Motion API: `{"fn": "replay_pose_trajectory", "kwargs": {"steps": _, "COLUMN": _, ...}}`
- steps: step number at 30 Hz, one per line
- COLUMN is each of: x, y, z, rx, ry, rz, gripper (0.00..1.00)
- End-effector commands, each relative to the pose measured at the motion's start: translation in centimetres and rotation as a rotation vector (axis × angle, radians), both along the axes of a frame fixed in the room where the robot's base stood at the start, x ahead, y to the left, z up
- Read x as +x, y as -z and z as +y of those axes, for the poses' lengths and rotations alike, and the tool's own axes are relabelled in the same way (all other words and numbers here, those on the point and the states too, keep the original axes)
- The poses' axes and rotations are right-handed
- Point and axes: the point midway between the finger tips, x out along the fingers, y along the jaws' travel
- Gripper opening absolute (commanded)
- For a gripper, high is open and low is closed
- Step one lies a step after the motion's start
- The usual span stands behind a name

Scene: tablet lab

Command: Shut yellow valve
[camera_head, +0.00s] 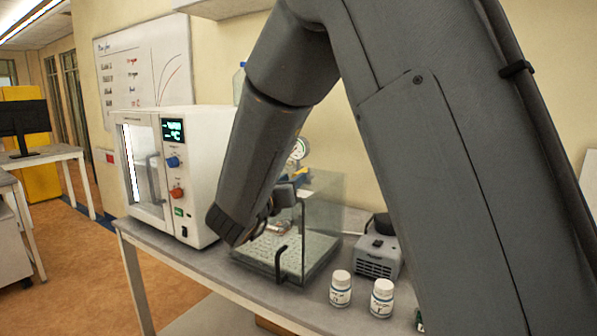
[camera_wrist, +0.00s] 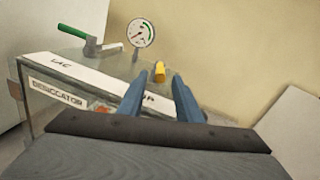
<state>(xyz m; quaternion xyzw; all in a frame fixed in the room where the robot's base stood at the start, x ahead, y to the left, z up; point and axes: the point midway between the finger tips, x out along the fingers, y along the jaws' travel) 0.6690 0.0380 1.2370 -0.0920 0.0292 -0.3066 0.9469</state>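The yellow valve (camera_wrist: 159,72) shows in the wrist view as a small yellow handle on the desiccator, below the round gauge. My gripper (camera_wrist: 160,80) has two blue fingers spread apart, with a clear gap between them. The yellow handle appears in line with this gap, at the fingertips; I cannot tell how far beyond them it lies or whether they touch. A green-handled valve (camera_wrist: 73,35) stands at the left on a grey fitting. In the head view my arm hides the yellow valve and most of my gripper.
The clear desiccator box (camera_head: 322,200) stands on the grey bench beside a white oven (camera_head: 200,160). The pressure gauge (camera_wrist: 141,33) rises close behind the yellow valve. A grey pump (camera_head: 377,258) and two white bottles (camera_head: 341,290) stand to the right. The wall is close behind.

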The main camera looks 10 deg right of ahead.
Motion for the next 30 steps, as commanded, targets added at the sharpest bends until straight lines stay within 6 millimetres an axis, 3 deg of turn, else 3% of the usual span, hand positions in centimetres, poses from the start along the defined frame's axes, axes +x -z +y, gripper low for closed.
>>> {"fn": "replay_pose_trajectory", "kwargs": {"steps": 12, "x": 4.7, "y": -0.2, "z": -3.5, "rx": -0.001, "ry": 0.001, "rz": 0.002, "gripper": 0.32}}
{"fn": "replay_pose_trajectory", "kwargs": {"steps": 23, "x": 5.3, "y": 0.0, "z": -4.0, "rx": -0.002, "ry": 0.000, "rz": 0.003, "gripper": 0.32}}
{"fn": "replay_pose_trajectory", "kwargs": {"steps": 30, "x": 5.3, "y": 0.0, "z": -4.0, "rx": -0.002, "ry": 0.000, "rz": 0.003, "gripper": 0.00}}
